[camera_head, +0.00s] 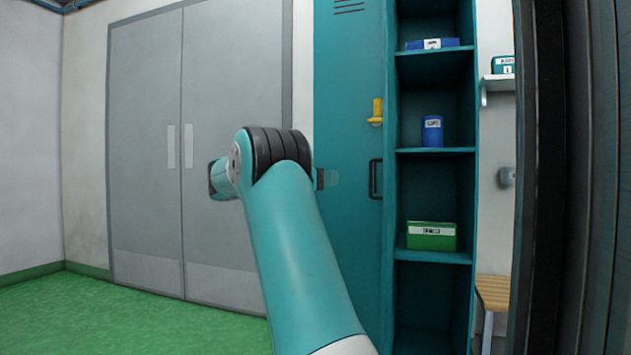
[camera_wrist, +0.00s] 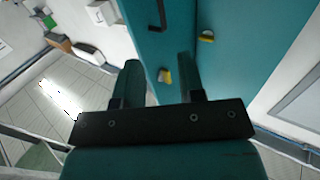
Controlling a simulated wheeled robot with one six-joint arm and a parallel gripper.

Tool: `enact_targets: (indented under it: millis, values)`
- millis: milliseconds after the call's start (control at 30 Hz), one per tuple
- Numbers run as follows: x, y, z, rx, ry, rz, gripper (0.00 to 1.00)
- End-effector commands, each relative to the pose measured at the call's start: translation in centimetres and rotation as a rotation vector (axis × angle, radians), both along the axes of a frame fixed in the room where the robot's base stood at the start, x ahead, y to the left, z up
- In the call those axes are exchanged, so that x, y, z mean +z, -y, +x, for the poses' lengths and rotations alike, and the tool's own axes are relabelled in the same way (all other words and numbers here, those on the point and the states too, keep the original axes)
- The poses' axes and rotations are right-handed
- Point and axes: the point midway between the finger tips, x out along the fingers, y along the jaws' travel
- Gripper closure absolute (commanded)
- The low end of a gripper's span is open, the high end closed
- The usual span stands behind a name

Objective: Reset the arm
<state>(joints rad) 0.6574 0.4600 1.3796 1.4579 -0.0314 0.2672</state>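My gripper (camera_wrist: 159,62) shows in the wrist view with its two dark fingers spread apart. It is open, and nothing is held between the fingers. Teal locker doors lie beyond it, with a small yellow part (camera_wrist: 165,76) visible between the fingers, apparently farther off. In the head view my teal arm (camera_head: 290,230) rises from the bottom and bends at a black-banded joint in front of the grey double doors and the teal locker (camera_head: 345,90).
The locker has a yellow latch (camera_head: 376,112) and a dark handle (camera_head: 375,179). Open shelves to its right hold a blue box (camera_head: 432,43), a blue container (camera_head: 432,131) and a green box (camera_head: 431,236). A wooden bench (camera_head: 493,292) stands at right. Green floor (camera_head: 120,320) is clear at left.

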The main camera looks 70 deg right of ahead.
Motion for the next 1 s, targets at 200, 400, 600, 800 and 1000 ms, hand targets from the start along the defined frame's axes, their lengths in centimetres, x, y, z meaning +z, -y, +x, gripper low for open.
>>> enact_targets:
  millis: [200,400,600,800,1000]
  values:
    - [0.0,0.0,0.1,0.001,0.0,0.0,0.64]
    - [0.0,0.0,0.1,0.002,0.0,0.0,0.64]
    - [-0.9,-1.3,4.0,0.163,0.004,0.087,0.64]
    - [-5.3,-9.3,14.8,0.65,-0.044,0.382,0.64]
    - [-10.6,-23.2,20.9,1.128,-0.185,0.695,0.64]
